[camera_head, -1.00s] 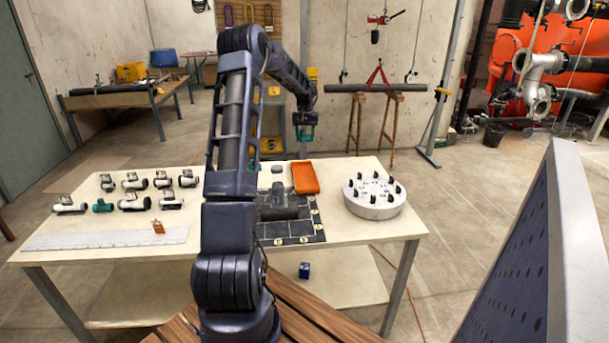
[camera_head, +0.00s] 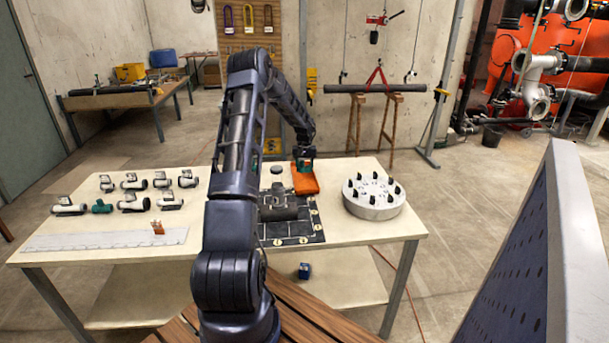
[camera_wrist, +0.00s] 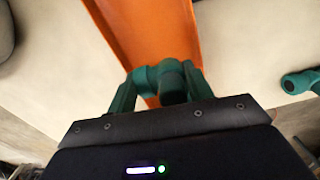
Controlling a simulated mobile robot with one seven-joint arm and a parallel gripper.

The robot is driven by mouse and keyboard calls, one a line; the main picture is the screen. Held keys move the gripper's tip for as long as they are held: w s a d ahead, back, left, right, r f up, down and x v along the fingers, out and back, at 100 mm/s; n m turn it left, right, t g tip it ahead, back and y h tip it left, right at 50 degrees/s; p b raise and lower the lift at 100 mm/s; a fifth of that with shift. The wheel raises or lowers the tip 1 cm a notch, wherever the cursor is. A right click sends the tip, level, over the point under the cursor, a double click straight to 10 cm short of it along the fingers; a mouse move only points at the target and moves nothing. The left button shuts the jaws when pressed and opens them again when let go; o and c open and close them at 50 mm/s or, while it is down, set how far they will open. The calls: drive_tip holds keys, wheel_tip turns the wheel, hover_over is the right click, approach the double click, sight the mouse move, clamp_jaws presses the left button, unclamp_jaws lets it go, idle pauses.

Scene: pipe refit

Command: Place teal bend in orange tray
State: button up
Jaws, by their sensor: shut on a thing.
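My gripper (camera_head: 304,162) is low over the tray's far part. In the wrist view, my gripper (camera_wrist: 163,84) has its green fingers shut on the teal bend (camera_wrist: 170,82), a dark teal piece of pipe. The bend is over the tray floor, and the tray (camera_wrist: 150,30) runs up the picture from it. I cannot tell whether the bend touches the floor. In the head view the bend is not distinct from the gripper.
Another teal piece (camera_wrist: 302,80) lies on the table to the right in the wrist view. A round grey holder (camera_head: 374,198) with black pegs stands right of the tray. Several white pipe fittings (camera_head: 132,202) and a teal fitting (camera_head: 103,206) are at the left.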

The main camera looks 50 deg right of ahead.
sight(305, 172)
drive_tip(key=shift+f, duration=1.9)
drive_tip(key=shift+f, duration=0.15)
drive_tip(key=o, duration=0.7)
